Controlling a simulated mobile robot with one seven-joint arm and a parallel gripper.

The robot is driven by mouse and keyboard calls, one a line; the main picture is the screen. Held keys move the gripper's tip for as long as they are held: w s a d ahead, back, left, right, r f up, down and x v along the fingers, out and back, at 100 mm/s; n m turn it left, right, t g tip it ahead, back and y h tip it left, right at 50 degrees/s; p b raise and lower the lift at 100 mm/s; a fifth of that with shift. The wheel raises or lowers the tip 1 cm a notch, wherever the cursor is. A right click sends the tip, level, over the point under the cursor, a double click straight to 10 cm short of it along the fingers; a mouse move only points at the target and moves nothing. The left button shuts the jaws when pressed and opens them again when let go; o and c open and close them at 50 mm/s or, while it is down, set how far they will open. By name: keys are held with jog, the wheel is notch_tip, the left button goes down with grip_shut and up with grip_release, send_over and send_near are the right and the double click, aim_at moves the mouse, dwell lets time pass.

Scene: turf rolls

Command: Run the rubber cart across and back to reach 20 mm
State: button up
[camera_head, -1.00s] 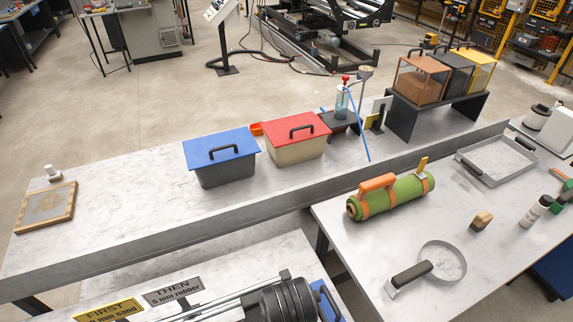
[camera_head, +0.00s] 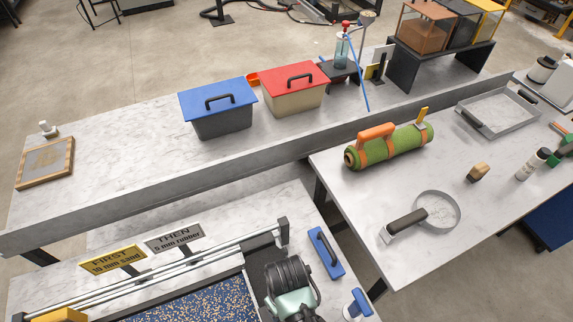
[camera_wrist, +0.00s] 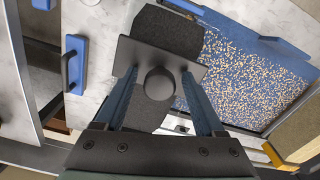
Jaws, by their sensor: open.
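The rubber cart appears as a dark grey block with a flat plate and a round knob (camera_wrist: 160,83) in the wrist view. In the head view, a dark part of it (camera_head: 262,248) shows at the right end of the rails, partly behind my arm. My gripper (camera_wrist: 160,92) is open, with one finger on each side of the knob. Contact with the knob cannot be told. The bed of blue and tan speckled granules (camera_wrist: 245,70) lies beside the cart; it also shows in the head view (camera_head: 200,303). Signs read "FIRST 10 mm sand" (camera_head: 113,259) and "THEN 5 mm rubber" (camera_head: 174,238).
A blue-handled tool (camera_head: 326,253) lies right of the rails (camera_head: 160,272). Another blue item (camera_head: 357,304) is near it. Blue-lidded (camera_head: 220,105) and red-lidded (camera_head: 295,90) bins stand on the long bench. A green roll (camera_head: 390,146) and round sieve (camera_head: 440,210) occupy the right table.

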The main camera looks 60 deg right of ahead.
grip_shut()
dwell(0.3)
dwell(1.1)
